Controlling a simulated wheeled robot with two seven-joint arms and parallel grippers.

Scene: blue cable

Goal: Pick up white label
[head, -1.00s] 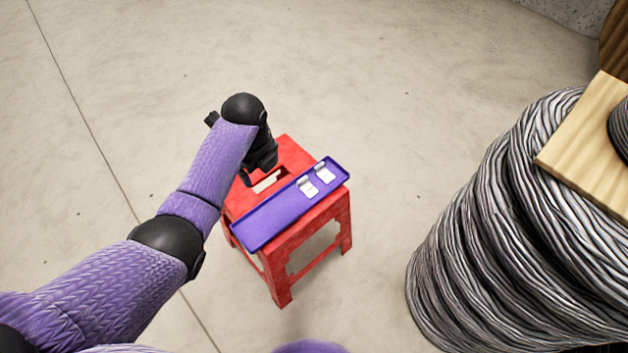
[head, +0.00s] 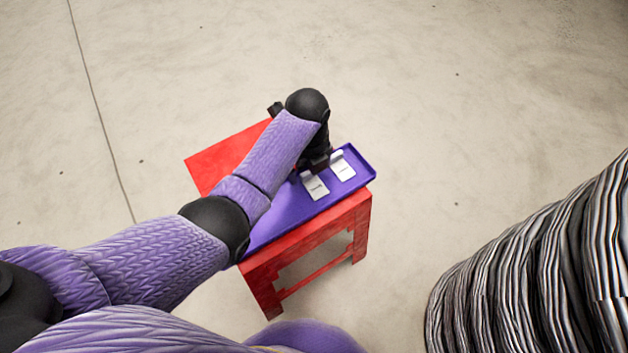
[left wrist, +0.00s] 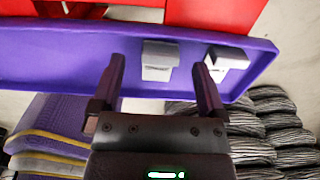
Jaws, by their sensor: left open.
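Two white labels lie side by side on the purple tray (head: 273,219), toward its right end. The left label (head: 315,188) also shows in the left wrist view (left wrist: 160,62). The right label (head: 343,170) is nearer the tray's end and also shows in the left wrist view (left wrist: 229,62). My left gripper (head: 316,166) is over the tray at the labels' far ends. In the left wrist view its open fingers (left wrist: 158,62) appear on either side of the left label, with nothing held. The right fingertip appears between the two labels. Contact cannot be told. My right gripper is not in view.
The tray rests on a red stool (head: 215,160) standing on a bare concrete floor (head: 450,80). A large stack of grey striped cable coils (head: 540,270) stands at the right, apart from the stool. Floor around the stool is clear.

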